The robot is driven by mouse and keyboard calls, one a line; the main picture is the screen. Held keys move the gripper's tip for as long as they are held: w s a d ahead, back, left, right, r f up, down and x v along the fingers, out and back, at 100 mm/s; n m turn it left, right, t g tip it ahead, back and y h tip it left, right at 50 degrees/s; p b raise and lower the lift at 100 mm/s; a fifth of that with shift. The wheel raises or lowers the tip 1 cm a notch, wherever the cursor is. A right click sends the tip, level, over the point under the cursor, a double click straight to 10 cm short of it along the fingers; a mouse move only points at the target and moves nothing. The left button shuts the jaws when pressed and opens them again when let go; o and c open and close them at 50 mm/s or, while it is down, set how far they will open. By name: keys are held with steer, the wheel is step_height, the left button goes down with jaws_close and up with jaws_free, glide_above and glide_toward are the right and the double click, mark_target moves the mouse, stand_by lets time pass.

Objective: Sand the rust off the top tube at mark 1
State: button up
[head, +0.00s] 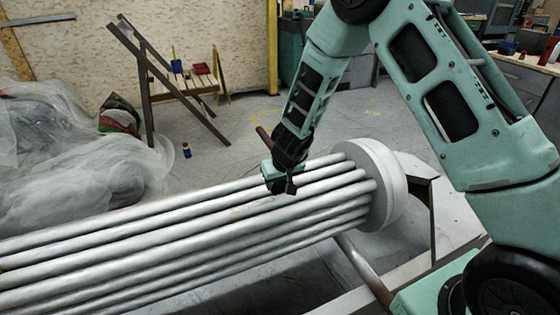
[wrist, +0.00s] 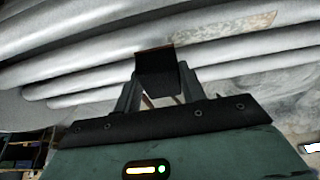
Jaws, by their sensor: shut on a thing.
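Several pale grey tubes (head: 150,228) run in a bundle from the left to a round white end plate (head: 392,185). In the wrist view the tubes (wrist: 70,75) cross the upper part. A tan-brown patch (wrist: 238,27) lies along one tube there; a faint patch (head: 253,211) shows on a tube in the head view. I cannot read a mark number. My gripper (head: 284,186) is over the tubes, near the end plate. In the wrist view my gripper (wrist: 158,92) is shut on a dark block (wrist: 157,68) with a brownish edge. The patch is right of the block. I cannot tell whether the block touches a tube.
A pale frame (head: 418,166) stands by the end plate. Crumpled clear plastic sheeting (head: 85,160) lies at the left. A workbench (head: 520,85) is at the back right.

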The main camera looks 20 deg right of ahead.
steer(key=shift+r+p, duration=2.6)
steer(key=shift+r, duration=0.15)
